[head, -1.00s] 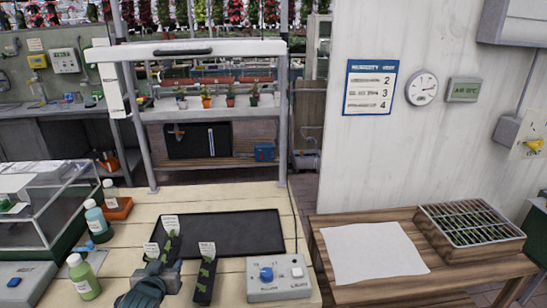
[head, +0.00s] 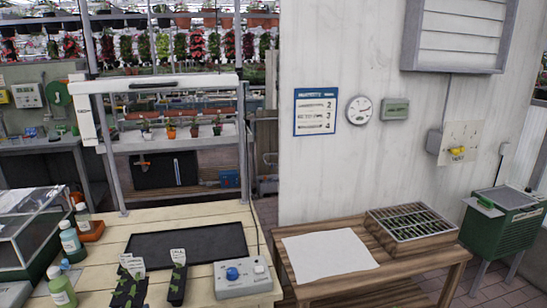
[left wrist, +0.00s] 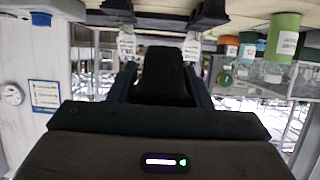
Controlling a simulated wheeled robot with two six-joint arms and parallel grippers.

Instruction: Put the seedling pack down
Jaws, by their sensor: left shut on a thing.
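My left gripper (left wrist: 162,88) shows in the left wrist view with its dark fingers on both sides of a black block, which looks like the held seedling pack (left wrist: 165,75); its plants are hidden there. In the head view this gripper is not seen. Black seedling packs with green leaves and white labels show at the bottom of the head view: a left group (head: 128,290), where packs overlap, and a single right pack (head: 177,284). I cannot tell whether the held one is in the left group. An empty black tray (head: 188,245) lies behind them. My right gripper is not in view.
A grey control box (head: 243,275) is right of the packs. Bottles (head: 62,287) and a clear-lidded case (head: 28,235) stand at left. A wooden side table (head: 405,278) holds a white sheet (head: 328,249) and a crate with a wire grid (head: 412,231).

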